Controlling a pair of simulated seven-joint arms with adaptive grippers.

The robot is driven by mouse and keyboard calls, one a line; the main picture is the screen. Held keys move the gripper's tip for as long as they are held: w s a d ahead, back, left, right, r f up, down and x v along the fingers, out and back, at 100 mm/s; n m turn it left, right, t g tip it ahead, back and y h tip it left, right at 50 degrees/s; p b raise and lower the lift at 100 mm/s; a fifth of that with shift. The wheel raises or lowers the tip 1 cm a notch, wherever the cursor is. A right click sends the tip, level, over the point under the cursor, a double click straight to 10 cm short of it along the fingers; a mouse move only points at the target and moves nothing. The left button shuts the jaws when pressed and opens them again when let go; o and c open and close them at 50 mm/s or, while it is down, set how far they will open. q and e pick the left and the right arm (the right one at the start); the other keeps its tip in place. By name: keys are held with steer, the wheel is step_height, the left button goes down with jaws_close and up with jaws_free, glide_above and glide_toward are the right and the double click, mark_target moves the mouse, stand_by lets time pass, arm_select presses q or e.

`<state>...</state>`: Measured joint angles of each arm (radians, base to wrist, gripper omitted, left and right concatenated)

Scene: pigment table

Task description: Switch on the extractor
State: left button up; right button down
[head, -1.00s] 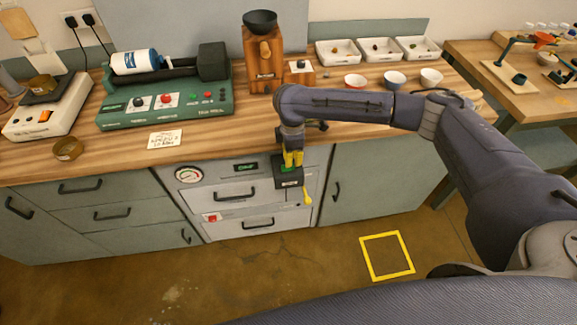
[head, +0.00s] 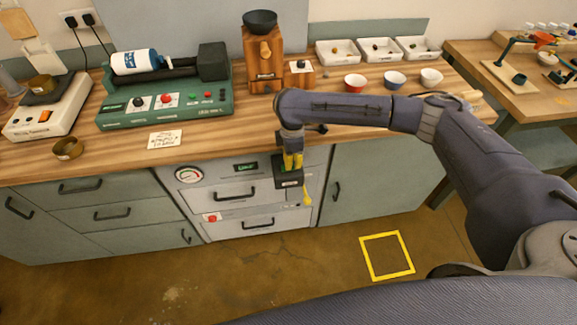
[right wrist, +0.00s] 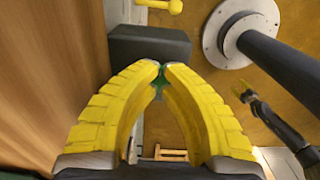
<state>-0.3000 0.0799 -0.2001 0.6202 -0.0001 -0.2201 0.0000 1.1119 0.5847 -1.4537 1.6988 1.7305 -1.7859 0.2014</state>
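A dark box (head: 289,184) with a small pale label is on the front of the grey unit under the worktop. A yellow lever (head: 307,195) hangs at its right side. I cannot read whether this box belongs to the extractor. My right gripper (head: 292,168) points down at the top of the box. In the right wrist view its yellow fingers (right wrist: 163,67) meet at the tips beside the dark box (right wrist: 150,47). A green part (right wrist: 159,82) shows between and behind the fingers; contact is unclear. My left gripper is out of view.
The grey unit has a round gauge (head: 188,174), a green display (head: 246,167), a red switch (head: 212,218) and drawer handles. A green machine (head: 165,115) and a wooden grinder (head: 264,60) stand on the worktop. A yellow square (head: 364,258) marks the floor.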

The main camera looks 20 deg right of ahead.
steer(key=shift+f, duration=0.7)
stand_by(0.4)
steer(key=shift+r, duration=3.5)
